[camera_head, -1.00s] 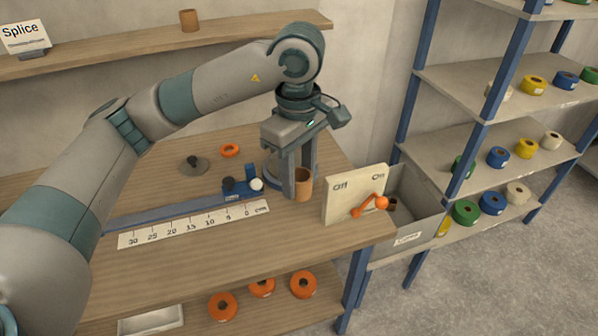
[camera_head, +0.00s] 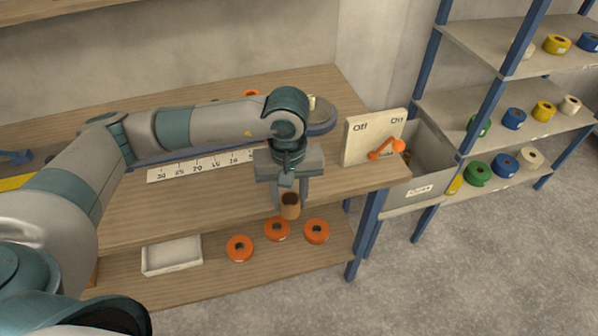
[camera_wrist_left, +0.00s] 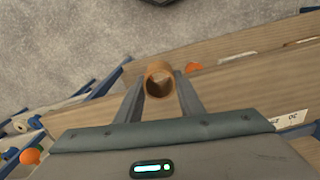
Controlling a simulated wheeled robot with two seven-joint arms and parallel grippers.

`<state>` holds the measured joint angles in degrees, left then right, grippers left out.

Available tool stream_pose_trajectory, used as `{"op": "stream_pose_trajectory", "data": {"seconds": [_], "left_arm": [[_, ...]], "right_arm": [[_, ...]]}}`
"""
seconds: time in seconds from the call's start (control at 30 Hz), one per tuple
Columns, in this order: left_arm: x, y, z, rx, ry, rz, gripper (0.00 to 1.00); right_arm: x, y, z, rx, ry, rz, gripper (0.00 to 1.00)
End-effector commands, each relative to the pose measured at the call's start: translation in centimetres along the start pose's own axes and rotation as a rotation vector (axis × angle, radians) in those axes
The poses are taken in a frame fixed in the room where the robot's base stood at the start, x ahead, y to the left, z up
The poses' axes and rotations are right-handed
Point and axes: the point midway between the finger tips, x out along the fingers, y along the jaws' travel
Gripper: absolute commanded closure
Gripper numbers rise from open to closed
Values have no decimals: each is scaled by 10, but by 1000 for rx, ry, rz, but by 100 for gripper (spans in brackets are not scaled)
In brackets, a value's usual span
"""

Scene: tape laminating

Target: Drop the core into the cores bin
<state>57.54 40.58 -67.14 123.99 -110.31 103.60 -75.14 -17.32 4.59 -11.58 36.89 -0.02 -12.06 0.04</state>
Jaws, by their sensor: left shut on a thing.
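My left gripper (camera_head: 289,193) is shut on the brown cardboard core (camera_head: 290,207). It holds the core at the front edge of the workbench, above the lower shelf with orange rolls in the head view. In the left wrist view the core (camera_wrist_left: 159,79) sits between the two fingertips (camera_wrist_left: 160,90), its open end facing the camera. The grey cores bin (camera_head: 408,196) with a white label is to the right of the bench, behind the Off/On panel. The panel hides part of the bin. My right gripper is not in view.
The cream Off/On panel (camera_head: 358,140) with an orange lever (camera_head: 386,149) stands at the bench's right end, between gripper and bin. Orange rolls (camera_head: 239,248) and a white tray (camera_head: 171,256) are on the lower shelf. A rack (camera_head: 480,110) of coloured rolls stands right of the bin.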

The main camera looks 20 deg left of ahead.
Motion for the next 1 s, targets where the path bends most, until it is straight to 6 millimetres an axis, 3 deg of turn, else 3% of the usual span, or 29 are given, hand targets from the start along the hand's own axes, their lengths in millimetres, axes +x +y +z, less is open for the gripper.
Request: {"op": "stream_pose_trajectory", "data": {"seconds": [0.1,0.33,0.5,1.0], "left_arm": [[40,-19,16,177,-7,-6,86],[83,-42,38,435,-5,-1,86],[92,-47,43,500,-3,2,86],[92,-47,44,504,-3,2,86]], "right_arm": [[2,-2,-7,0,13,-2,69],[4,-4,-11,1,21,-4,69],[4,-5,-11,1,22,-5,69],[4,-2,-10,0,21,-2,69]]}}
